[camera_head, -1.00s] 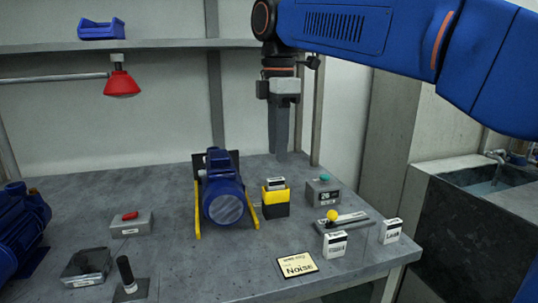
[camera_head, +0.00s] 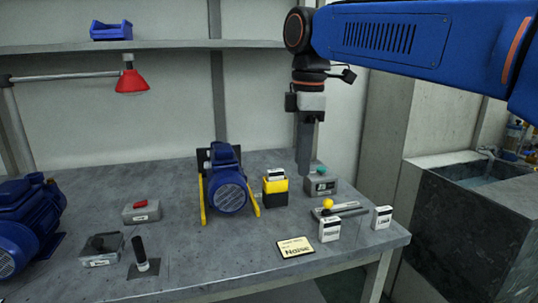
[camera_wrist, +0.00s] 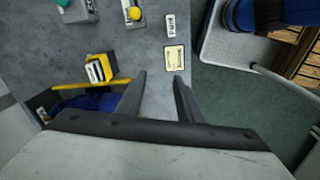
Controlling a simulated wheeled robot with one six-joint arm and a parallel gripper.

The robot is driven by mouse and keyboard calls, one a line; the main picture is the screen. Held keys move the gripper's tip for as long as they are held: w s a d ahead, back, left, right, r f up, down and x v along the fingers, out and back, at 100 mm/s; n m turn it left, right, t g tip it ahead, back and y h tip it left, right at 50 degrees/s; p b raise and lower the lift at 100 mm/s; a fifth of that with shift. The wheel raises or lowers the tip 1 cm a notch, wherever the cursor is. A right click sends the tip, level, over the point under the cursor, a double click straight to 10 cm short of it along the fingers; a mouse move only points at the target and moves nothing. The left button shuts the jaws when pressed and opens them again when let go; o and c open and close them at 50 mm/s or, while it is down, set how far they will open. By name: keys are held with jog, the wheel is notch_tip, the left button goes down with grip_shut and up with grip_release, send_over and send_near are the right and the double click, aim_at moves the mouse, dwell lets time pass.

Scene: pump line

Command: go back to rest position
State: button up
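My gripper (camera_head: 304,172) hangs with its fingers pointing down above the workbench (camera_head: 190,258), in front of the grey box with the teal button. In the wrist view its two dark fingers (camera_wrist: 160,77) stand apart with nothing between them. My blue arm reaches in from the upper right. The blue pump motor (camera_head: 228,190) sits between yellow rails left of the gripper. The yellow and black holder (camera_head: 275,193) with a white-labelled block in it stands beside the motor, clear of the gripper.
A red lamp (camera_head: 131,82) hangs left. A dark sink (camera_head: 470,225) stands right.

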jog(key=s+d+f+m+t, duration=0.2)
jog(key=s+d+f+m, duration=0.7)
jog(key=f, duration=0.4)
jog(key=s+d+f+m+t, duration=0.2)
jog(key=s+d+f+m, duration=0.7)
jog(key=d+f, duration=0.3)
jog(key=shift+s+d+f, duration=0.3)
jog(key=shift+s+f, duration=0.25)
jog(key=shift+f, duration=0.25)
jog(key=shift+c, duration=0.5)
